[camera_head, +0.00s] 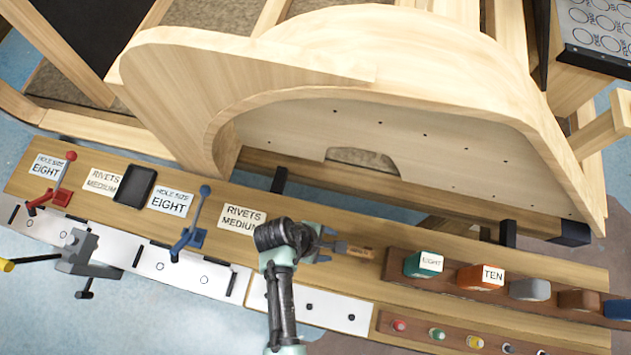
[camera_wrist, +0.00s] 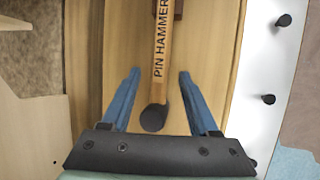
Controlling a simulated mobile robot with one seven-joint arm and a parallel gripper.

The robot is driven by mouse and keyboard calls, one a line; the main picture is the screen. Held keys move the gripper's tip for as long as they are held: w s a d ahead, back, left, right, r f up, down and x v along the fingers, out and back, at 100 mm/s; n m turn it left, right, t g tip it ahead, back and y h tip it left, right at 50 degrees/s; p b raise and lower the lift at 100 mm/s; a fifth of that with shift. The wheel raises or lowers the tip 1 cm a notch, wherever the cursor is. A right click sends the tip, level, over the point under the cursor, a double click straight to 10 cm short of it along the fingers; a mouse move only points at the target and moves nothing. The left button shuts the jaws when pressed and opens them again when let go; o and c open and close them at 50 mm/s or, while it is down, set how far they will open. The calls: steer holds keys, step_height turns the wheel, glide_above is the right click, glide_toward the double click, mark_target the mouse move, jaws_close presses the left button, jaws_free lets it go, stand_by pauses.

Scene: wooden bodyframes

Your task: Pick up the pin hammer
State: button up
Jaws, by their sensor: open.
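The pin hammer (camera_wrist: 160,75) has a wooden handle lettered "PIN HAMMER" and a dark round end, and lies on the wooden bench top. In the wrist view its handle runs up from between my fingers to the top edge, and its dark end is nearest my palm. In the head view its handle (camera_head: 361,251) shows just right of my gripper (camera_head: 328,246). My gripper, with blue fingers, also fills the lower wrist view (camera_wrist: 157,88). It is open, with one finger on each side of the hammer and a gap on both sides. I cannot tell its height above the bench.
A rack of labelled blocks (camera_head: 481,277) stands right of the hammer, with a row of small coloured pieces (camera_head: 470,341) in front. A blue lever tool (camera_head: 190,233) and a "RIVETS MEDIUM" card (camera_head: 241,217) lie to the left. A large curved wooden frame (camera_head: 400,60) rises behind.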

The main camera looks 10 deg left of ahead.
steer(key=shift+d+f, duration=0.1)
steer(key=shift+f, duration=0.1)
jaws_close()
steer(key=shift+w+r, duration=0.1)
stand_by(1.2)
